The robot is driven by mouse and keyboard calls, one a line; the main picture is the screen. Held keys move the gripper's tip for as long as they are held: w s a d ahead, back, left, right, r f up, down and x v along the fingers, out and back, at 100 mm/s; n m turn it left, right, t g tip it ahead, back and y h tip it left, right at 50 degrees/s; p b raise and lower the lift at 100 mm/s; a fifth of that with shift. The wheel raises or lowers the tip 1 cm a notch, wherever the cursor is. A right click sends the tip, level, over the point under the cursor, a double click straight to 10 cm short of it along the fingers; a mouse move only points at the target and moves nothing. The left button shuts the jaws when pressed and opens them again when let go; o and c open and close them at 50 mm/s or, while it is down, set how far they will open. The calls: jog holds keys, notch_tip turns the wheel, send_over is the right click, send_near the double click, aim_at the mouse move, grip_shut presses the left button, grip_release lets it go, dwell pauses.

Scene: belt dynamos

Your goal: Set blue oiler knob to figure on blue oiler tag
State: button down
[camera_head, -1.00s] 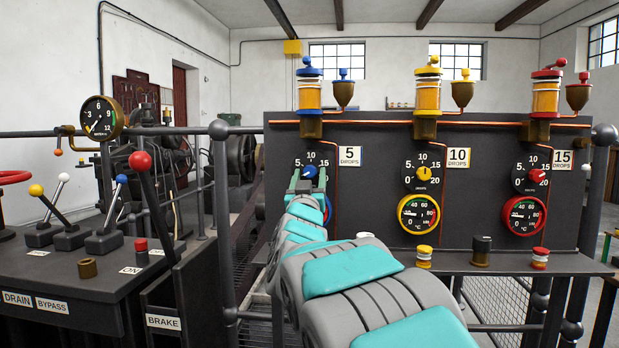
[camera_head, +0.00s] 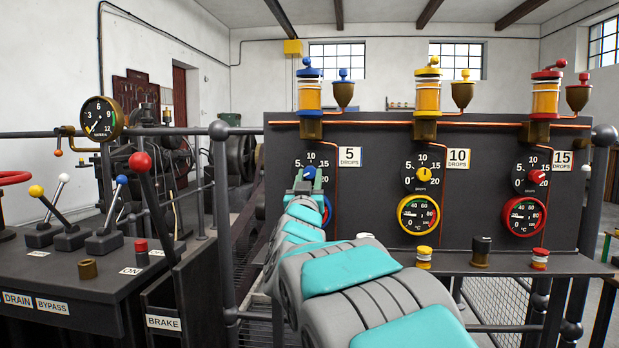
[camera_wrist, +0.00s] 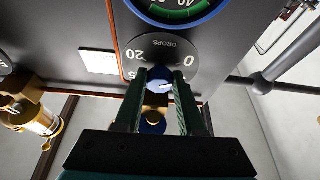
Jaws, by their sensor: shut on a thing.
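The blue oiler knob (camera_head: 310,173) sits on the leftmost black drops dial of the dark panel. The blue oiler tag (camera_head: 349,157) beside it is white and reads 5. My gripper (camera_wrist: 160,86) is shut on the knob, one finger on each side of it. In the wrist view, where the dial appears upside down, the knob (camera_wrist: 159,82) shows a white pointer mark slanting toward the right, the side of the 0. The 5 on the dial is hidden by my gripper there, so I cannot tell the exact figure pointed at.
Yellow (camera_head: 423,174) and red (camera_head: 537,177) knobs sit on similar dials to the right. A blue-rimmed gauge (camera_wrist: 177,8) lies close below the blue dial, partly behind my arm. A copper pipe (camera_head: 338,200) runs down beside it. A shelf with small caps juts out below.

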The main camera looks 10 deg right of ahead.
jog(key=m+h+p, duration=0.1)
jog(key=m, duration=0.1)
jog(key=m+g+h+p, duration=0.1)
jog(key=m, duration=0.2)
jog(key=m+g+h+p, duration=0.1)
jog(key=m, duration=0.1)
jog(key=shift+w+a+r+m+h, duration=0.15)
jog(key=shift+a+m+h, duration=0.2)
jog(key=shift+m+h, duration=0.05)
jog(key=m+g+h, duration=0.1)
jog(key=m, duration=0.3)
jog(key=m+g+h+p, duration=0.1)
jog(key=m+g, duration=0.1)
jog(key=m, duration=0.1)
jog(key=shift+r+m, duration=0.1)
jog(key=shift+m, duration=0.3)
jog(key=c, duration=0.5)
grip_release()
jog(key=shift+a, duration=0.1)
jog(key=v, duration=0.7)
jog(key=shift+s+a, duration=0.2)
jog(key=shift+s, duration=0.15)
